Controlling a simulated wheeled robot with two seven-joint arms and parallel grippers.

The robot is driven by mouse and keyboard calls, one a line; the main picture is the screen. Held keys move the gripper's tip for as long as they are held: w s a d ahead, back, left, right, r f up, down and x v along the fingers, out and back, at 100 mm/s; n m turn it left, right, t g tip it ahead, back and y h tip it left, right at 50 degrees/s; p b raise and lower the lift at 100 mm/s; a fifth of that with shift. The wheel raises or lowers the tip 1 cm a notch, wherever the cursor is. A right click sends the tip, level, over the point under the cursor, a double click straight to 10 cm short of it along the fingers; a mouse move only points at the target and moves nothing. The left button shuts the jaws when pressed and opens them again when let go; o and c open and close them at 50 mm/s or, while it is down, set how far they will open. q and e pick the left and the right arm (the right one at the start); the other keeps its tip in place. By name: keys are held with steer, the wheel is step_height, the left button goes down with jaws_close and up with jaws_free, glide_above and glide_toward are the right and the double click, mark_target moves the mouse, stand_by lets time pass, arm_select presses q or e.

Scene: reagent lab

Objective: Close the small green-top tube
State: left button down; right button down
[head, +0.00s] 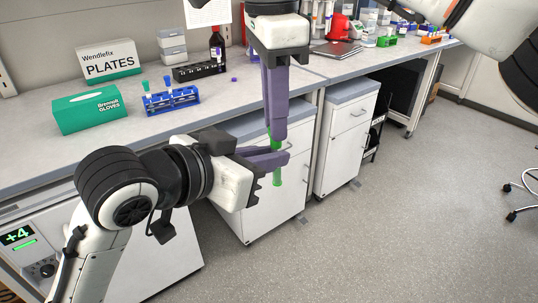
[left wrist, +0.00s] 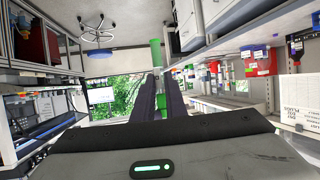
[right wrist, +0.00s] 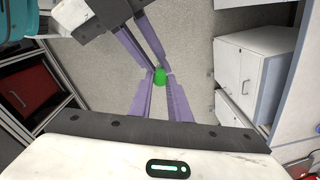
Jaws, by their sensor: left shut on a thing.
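The small green tube (head: 277,178) is upright in my left gripper (head: 284,155), which is shut on it and holds it in the air in front of the bench. Its lower end sticks out below the fingers, and its green top (head: 275,144) shows above them. My right gripper (head: 278,138) points straight down from above, with its fingertips at the green top. In the right wrist view the green top (right wrist: 160,76) lies between the right fingertips, with my left fingers just beyond. I cannot tell whether the right fingers press on it. The tube also shows in the left wrist view (left wrist: 156,53).
Behind are a black rack (head: 200,71), a brown bottle (head: 217,43) and a plates box (head: 110,59). A small purple cap (head: 234,79) lies on the bench.

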steer(key=m, duration=0.8)
steer(key=shift+m, duration=0.4)
steer(key=c, duration=1.6)
jaws_free()
steer(key=r, duration=1.2)
steer(key=shift+s+a, duration=0.3)
steer(key=shift+f, duration=0.1)
